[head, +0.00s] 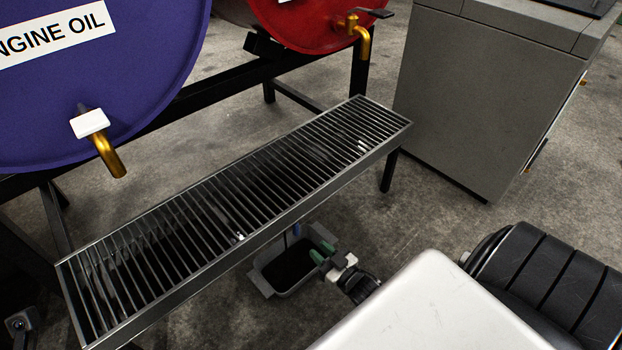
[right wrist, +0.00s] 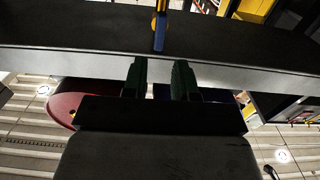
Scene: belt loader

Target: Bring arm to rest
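My right gripper (head: 322,253) has green fingertips and shows in the head view below the front edge of the slatted drip grate, over the right side of a dark bin. In the right wrist view its two green fingers (right wrist: 160,79) stand apart with nothing held between them. A narrow blue and yellow piece (right wrist: 159,32) is beyond the fingers; I cannot tell what it is. My left gripper is not in view in either picture.
The long metal grate (head: 235,232) stands before a purple engine oil drum (head: 150,60) and a red drum (head: 300,25), both with brass taps. The grey-rimmed bin (head: 265,284) sits under the grate. A grey cabinet (head: 480,90) stands at the right. Concrete floor lies open between.

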